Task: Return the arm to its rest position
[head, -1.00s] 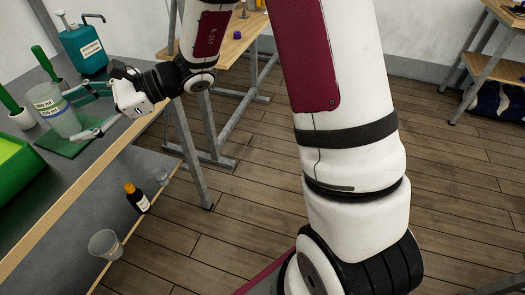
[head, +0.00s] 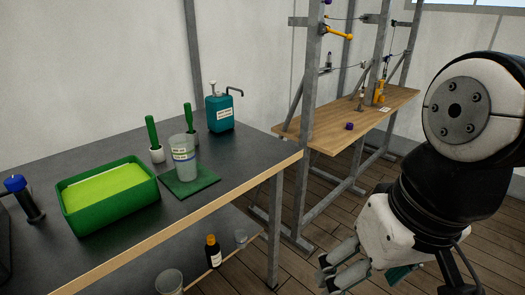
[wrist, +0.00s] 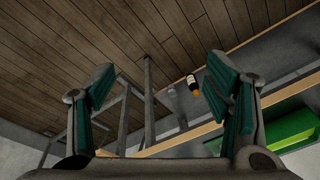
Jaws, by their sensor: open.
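My gripper (head: 345,268) is at the lower right of the head view, in front of the dark bench and over the floor. In the wrist view my gripper (wrist: 160,100) shows its two teal-padded fingers spread wide with nothing between them. My arm is folded at the right side of the head view. A clear cup (head: 183,160) with labels stands upright on a green mat (head: 205,183) on the bench, well apart from my gripper.
The dark bench (head: 95,165) bears a green tray (head: 122,212), two green-handled tools in white pots and a teal pump bottle (head: 220,113). A brown bottle (head: 213,252) stands on the lower shelf. A wooden table (head: 325,135) with a metal frame stands behind.

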